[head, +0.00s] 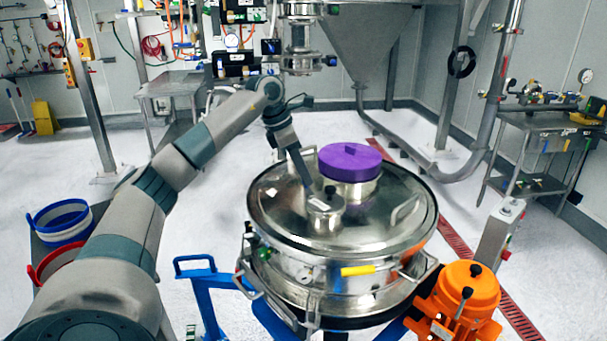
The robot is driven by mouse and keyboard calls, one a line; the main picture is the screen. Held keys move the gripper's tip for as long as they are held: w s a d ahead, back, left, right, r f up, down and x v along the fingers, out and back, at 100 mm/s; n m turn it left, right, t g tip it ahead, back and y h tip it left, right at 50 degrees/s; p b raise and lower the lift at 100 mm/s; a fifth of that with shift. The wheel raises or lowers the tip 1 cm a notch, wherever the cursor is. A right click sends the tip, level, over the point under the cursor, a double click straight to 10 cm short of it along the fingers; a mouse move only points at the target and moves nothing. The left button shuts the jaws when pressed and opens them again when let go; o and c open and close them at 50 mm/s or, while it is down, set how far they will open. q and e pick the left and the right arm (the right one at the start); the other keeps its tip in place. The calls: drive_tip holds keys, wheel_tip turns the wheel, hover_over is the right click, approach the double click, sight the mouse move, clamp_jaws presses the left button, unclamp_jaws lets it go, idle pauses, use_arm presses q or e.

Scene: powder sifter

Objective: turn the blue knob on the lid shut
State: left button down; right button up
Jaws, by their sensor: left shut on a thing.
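The round steel lid (275,208) covers the sifter's steel drum (330,285). My left arm reaches in from the left, and my left gripper (306,184) points down at the lid, beside a small steel port (326,212) with a dark knob on top. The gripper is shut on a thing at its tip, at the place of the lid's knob. No blue shows there, so the blue knob is hidden or too small to make out, and how far it is turned cannot be told. My right gripper is out of view.
A purple cap (350,156) on a steel neck rises behind the gripper. A bar handle (405,210) stands on the lid's right. An orange motor (466,295) is at front right, and a blue frame (208,295) at front left. Blue and red buckets stand far left.

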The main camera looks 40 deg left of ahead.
use_arm(q)
drive_tip(key=shift+d+n+t+y+b, duration=0.15)
drive_tip(key=shift+n+y, duration=0.25)
drive_tip(key=shift+n, duration=0.6)
drive_tip(key=shift+a+n+t+y+b, duration=0.15)
drive_tip(key=shift+n+y, duration=0.25)
drive_tip(key=shift+n, duration=0.6)
drive_tip(key=shift+d, duration=0.1)
drive_tip(key=c, duration=1.6)
unclamp_jaws()
drive_tip(key=shift+o, duration=0.2)
drive_tip(key=shift+r, duration=0.1)
drive_tip(key=shift+s+r+b, duration=0.2)
drive_tip(key=shift+r+b, duration=0.1)
drive_tip(key=shift+r, duration=0.1)
drive_tip(key=b+v, duration=0.2)
drive_tip(key=v, duration=1.4)
drive_tip(key=shift+r, duration=0.2)
